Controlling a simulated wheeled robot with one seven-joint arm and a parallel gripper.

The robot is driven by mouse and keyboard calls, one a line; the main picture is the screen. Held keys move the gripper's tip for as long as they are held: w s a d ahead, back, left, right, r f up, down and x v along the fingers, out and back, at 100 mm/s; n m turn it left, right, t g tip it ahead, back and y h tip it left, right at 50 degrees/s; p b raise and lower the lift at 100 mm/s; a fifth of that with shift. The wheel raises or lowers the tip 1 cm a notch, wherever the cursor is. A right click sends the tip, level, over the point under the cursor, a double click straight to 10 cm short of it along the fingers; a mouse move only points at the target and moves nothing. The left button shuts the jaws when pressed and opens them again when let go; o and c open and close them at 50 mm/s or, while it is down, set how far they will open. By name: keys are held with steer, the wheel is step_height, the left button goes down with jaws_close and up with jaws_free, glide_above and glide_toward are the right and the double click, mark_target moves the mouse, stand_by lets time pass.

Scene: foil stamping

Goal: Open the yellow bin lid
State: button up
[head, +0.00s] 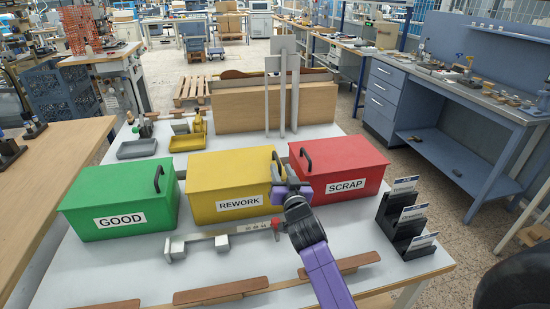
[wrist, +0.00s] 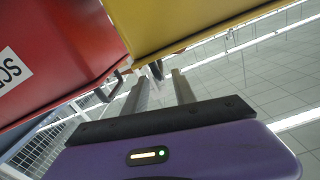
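The yellow bin (head: 215,182), labelled REWORK, stands in the middle of the table with its lid down. Its dark handle (head: 279,163) is at the lid's right side, partly behind my gripper. My gripper (head: 284,178) is at the right end of the yellow bin, close to the handle. In the wrist view, the two grey fingers (wrist: 159,82) are apart, with the yellow bin (wrist: 190,22) just beyond them. A dark piece, likely the handle (wrist: 157,70), shows between the fingertips. I cannot tell whether they touch it.
The red SCRAP bin (head: 345,163) is close on the right, with its own dark handle (head: 306,160). The green GOOD bin (head: 118,200) is on the left. A black card rack (head: 405,222) stands at front right. Grey metal parts (head: 222,240) lie before the yellow bin.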

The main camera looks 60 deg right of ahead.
mark_target(273, 153)
steer(key=shift+p+x, duration=0.4)
steer(key=shift+x, duration=3.45)
jaws_close()
steer(key=shift+w+a+r, duration=0.1)
steer(key=shift+a, duration=0.05)
